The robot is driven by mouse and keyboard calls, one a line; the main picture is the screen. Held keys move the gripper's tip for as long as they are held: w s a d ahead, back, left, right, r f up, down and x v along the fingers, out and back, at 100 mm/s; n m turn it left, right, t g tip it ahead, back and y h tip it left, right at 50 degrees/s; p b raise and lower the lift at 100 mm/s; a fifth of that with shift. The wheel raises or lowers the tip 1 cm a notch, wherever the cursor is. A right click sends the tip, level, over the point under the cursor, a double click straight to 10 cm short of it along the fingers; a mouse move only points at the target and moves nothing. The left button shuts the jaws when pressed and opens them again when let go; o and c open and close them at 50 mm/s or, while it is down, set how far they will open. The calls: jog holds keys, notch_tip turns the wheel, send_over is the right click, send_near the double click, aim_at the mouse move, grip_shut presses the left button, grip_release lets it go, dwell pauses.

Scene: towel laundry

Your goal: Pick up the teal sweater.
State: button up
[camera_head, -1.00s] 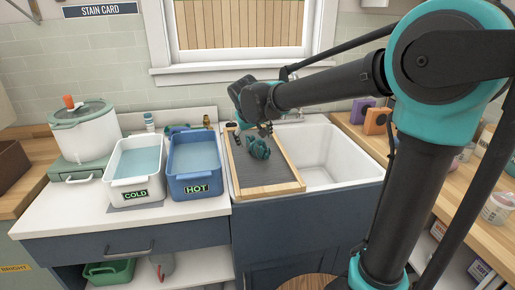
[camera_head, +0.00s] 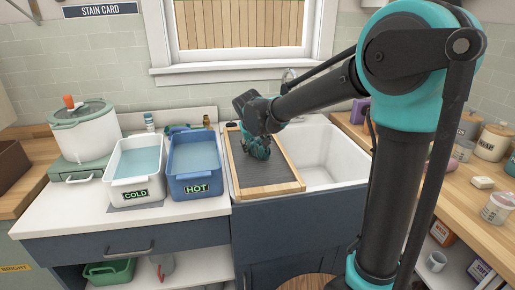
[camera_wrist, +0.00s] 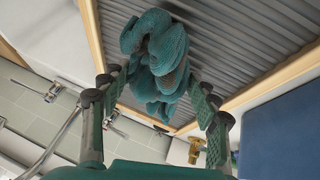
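The teal sweater (camera_head: 261,152) is a crumpled bundle on the dark ridged board (camera_head: 268,178) over the left part of the sink. It also shows in the wrist view (camera_wrist: 157,52), upper middle, against the grey ridges. My gripper (camera_head: 257,139) is right at the sweater and hides part of it in the head view. In the wrist view my gripper's fingers (camera_wrist: 154,76) are spread, one pair on each side of the sweater. The gripper looks open; whether the fingertips touch the cloth is unclear.
The wood-framed board sits left of the bare white basin (camera_head: 325,155). A blue HOT tub (camera_head: 195,185) and a white COLD tub (camera_head: 135,190) stand left of it. A faucet (camera_wrist: 50,92) lies close by in the wrist view. A wooden counter (camera_head: 465,200) holds containers at right.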

jog(key=c, duration=0.8)
jog(key=shift+r, duration=0.15)
